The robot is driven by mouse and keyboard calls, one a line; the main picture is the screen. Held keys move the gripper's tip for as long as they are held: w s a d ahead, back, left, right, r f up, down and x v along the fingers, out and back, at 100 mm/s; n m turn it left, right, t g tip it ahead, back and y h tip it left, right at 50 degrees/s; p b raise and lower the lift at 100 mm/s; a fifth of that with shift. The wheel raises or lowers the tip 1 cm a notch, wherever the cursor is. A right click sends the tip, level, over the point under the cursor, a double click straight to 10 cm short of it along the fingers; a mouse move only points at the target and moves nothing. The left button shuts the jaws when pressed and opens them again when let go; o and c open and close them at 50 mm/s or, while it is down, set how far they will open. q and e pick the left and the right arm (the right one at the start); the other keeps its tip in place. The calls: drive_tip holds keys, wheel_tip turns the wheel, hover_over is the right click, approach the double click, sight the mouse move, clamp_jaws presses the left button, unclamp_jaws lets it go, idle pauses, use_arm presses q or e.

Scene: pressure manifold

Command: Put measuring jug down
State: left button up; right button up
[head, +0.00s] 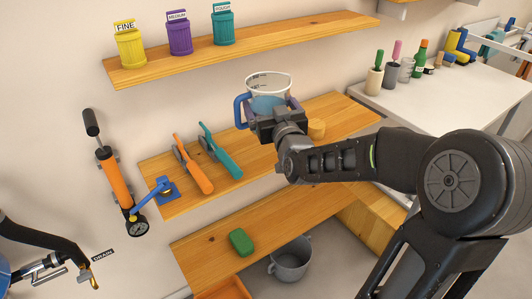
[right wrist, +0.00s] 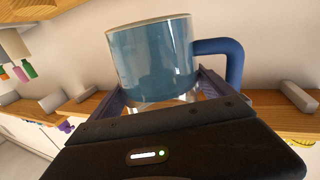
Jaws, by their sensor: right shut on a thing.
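The measuring jug (head: 268,97) is clear with a white rim, a blue handle and bluish liquid inside. It is upright over the middle wooden shelf (head: 340,112). My right gripper (head: 277,112) is shut on the jug, with its fingers on either side of the lower body. In the right wrist view the jug (right wrist: 153,62) sits between the fingers (right wrist: 165,100), its handle to the right. The gripper hides the jug's base in the head view, so I cannot tell whether it touches the shelf. My left gripper is not in view.
An orange-handled tool (head: 192,165) and a teal-handled tool (head: 221,152) lie on the middle shelf, left of the jug. Yellow, purple and teal bins (head: 223,25) stand on the upper shelf. A green sponge (head: 241,242) is below.

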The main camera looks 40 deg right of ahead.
drive_tip(key=shift+f, duration=2.8)
drive_tip(key=shift+f, duration=2.05)
drive_tip(key=shift+f, duration=0.2)
drive_tip(key=o, duration=1.8)
drive_tip(key=shift+c, duration=0.2)
